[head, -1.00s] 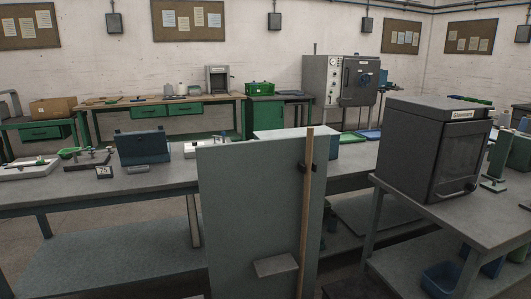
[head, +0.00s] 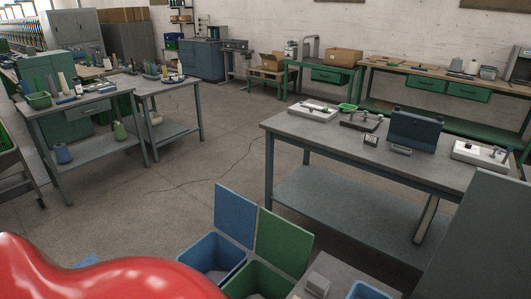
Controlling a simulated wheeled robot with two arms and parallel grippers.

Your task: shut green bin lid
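The green bin (head: 258,282) stands at the bottom middle of the head view, with grey contents low inside it. Its green lid (head: 283,242) is open and stands up, tilted back behind the bin's opening. The bin's lower part is cut off by the frame edge. Neither of my grippers is in the head view.
A blue bin (head: 213,258) with a raised blue lid (head: 235,214) stands directly left of the green bin. A grey surface with a blue tray (head: 368,291) is at right. A glossy red shape (head: 100,272) fills the lower left. A workbench (head: 350,150) stands behind; open floor lies left.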

